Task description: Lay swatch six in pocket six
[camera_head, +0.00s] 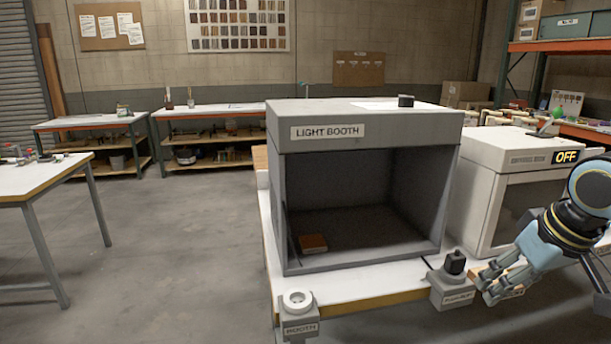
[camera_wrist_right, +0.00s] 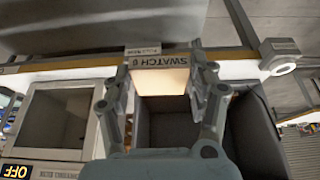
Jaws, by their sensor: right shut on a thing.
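Swatch six (camera_wrist_right: 162,80) is a pale tan piece with a "SWATCH 6" label along one edge. In the right wrist view it sits between the two fingers of my right gripper (camera_wrist_right: 163,85), which is shut on it. In the head view my right gripper (camera_head: 490,287) is at the lower right, in front of the bench's front edge and beside a grey block with a black knob (camera_head: 454,262). The tan swatch partly shows behind its fingers there. I cannot make out pocket six in either view. My left gripper is not in view.
A grey light booth (camera_head: 370,113), open at the front, stands on the bench with a brown block (camera_head: 313,243) inside. A white-topped box marked OFF (camera_head: 566,157) stands to its right. A grey post labelled BOOTH (camera_head: 299,326) stands at the bench's front left corner.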

